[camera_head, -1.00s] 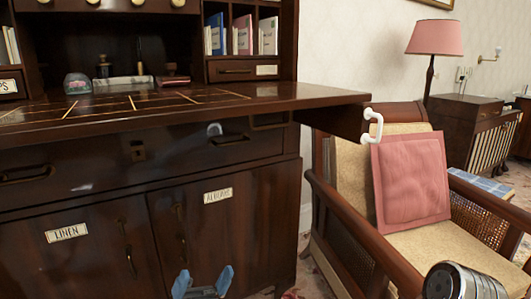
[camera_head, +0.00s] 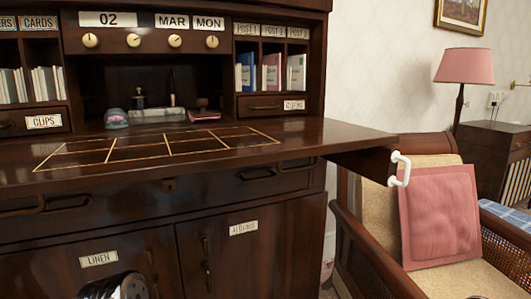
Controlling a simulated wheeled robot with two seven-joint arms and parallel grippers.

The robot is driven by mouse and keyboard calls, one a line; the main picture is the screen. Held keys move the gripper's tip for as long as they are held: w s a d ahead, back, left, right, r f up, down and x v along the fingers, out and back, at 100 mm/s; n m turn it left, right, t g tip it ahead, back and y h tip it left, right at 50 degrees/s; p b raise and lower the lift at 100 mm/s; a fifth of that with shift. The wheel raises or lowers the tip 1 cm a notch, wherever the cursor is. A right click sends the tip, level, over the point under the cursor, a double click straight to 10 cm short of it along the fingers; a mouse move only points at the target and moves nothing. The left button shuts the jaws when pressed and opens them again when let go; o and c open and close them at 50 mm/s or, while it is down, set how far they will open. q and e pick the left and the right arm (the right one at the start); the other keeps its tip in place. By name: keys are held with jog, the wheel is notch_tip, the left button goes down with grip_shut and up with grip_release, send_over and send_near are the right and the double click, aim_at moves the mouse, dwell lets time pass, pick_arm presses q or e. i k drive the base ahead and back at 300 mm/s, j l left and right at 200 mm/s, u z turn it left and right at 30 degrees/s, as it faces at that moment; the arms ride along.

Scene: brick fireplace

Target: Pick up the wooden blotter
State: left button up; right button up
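A small dark brown knobbed object, seemingly the wooden blotter (camera_head: 202,104), stands at the back of the desk's writing surface (camera_head: 290,134). It is small and dim, so its shape is hard to tell. It is just behind or on a flat reddish item (camera_head: 204,116), right of the pale inkstand (camera_head: 157,114). Neither of my grippers shows now. Only a dark rounded part of my arm shows at the bottom left, with no fingers visible. Nothing of mine touches the blotter.
A glass paperweight (camera_head: 116,119) sits left of the inkstand. Pigeonholes with books (camera_head: 271,74) flank the recess. The front of the desktop, with its gold-lined grid, is clear.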

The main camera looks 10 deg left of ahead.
aim_at(204, 114)
jog(key=k+z, duration=0.3)
jog(key=k, duration=0.15)
jog(key=k+l+z, duration=0.15)
jog(key=k+z, duration=0.15)
jog(key=k+l, duration=0.05)
jog(key=k, duration=0.1)
